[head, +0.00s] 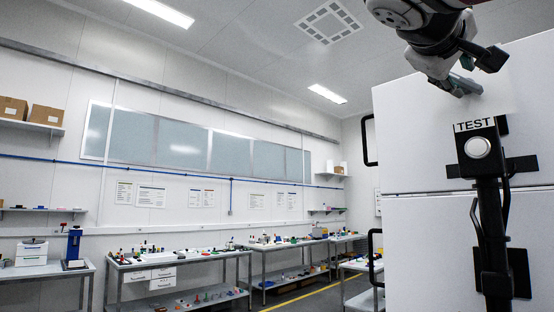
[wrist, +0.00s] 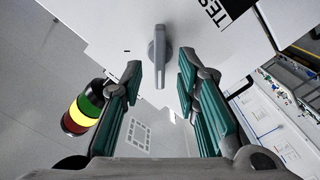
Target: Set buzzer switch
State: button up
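A grey lever-like switch knob (wrist: 158,58) sticks out from a white panel in the wrist view. No buzzer label can be read beside it. My gripper (wrist: 159,72) is open, with its teal-padded fingers on either side of the knob. A gap shows on each side, and I see no contact. In the head view my gripper (head: 460,86) hangs at the upper right, in front of the white cabinet (head: 420,130); the knob cannot be made out there.
A black post carries a box with a white round button (head: 478,147) and a TEST label (head: 474,125), close below my gripper. A red, yellow and green signal light (wrist: 84,108) stands left of the fingers. Workbenches (head: 180,261) line the far wall.

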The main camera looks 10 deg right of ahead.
jog(key=shift+x, duration=0.95)
grip_shut()
